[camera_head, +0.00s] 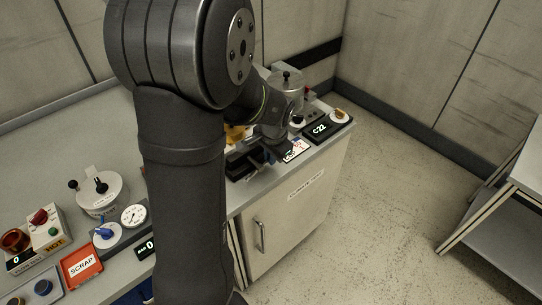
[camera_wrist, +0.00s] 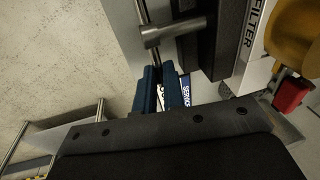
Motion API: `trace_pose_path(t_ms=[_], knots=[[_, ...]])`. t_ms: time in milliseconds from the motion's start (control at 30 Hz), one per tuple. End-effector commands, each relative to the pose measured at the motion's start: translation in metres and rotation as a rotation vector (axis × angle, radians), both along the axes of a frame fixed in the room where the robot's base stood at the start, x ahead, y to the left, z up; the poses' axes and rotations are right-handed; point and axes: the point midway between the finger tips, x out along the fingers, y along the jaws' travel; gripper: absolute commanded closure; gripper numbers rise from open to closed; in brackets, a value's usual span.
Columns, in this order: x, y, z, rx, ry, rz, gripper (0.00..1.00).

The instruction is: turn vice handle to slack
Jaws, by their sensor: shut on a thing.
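The vice (camera_wrist: 228,35) shows in the wrist view as a dark block with a grey metal screw (camera_wrist: 175,32) sticking out to the left. The vice handle (camera_wrist: 142,12) is a thin metal bar through the screw's end. My gripper (camera_wrist: 158,76) has its two blue fingers shut around the lower end of this bar. In the head view the dark vice (camera_head: 243,165) sits near the bench's front edge, partly hidden by my arm. My gripper (camera_head: 272,150) is beside it there, and the handle cannot be made out.
A yellow part (camera_wrist: 298,30) and a red part (camera_wrist: 290,95) are right of the vice in the wrist view. In the head view a C22 display (camera_head: 319,130) stands at the bench's right end. A cabinet (camera_head: 290,215) is below. Open floor lies to the right.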

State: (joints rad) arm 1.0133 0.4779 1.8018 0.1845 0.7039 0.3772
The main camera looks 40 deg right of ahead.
Motion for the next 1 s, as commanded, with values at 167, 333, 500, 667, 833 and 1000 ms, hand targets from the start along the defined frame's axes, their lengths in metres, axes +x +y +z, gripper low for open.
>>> trace_pose_path(t_ms=[167, 333, 500, 667, 833, 1000], knots=[[-0.001, 0.006, 0.005, -0.146, 0.002, 0.003, 1.00], [-0.002, 0.008, 0.008, -0.248, 0.007, 0.002, 1.00], [-0.002, 0.010, 0.010, -0.306, 0.004, 0.001, 1.00], [-0.001, 0.011, 0.011, -0.326, -0.001, 0.002, 1.00], [-0.001, 0.010, 0.011, -0.327, -0.002, 0.002, 1.00], [-0.001, 0.011, 0.012, -0.327, -0.002, 0.002, 0.79]])
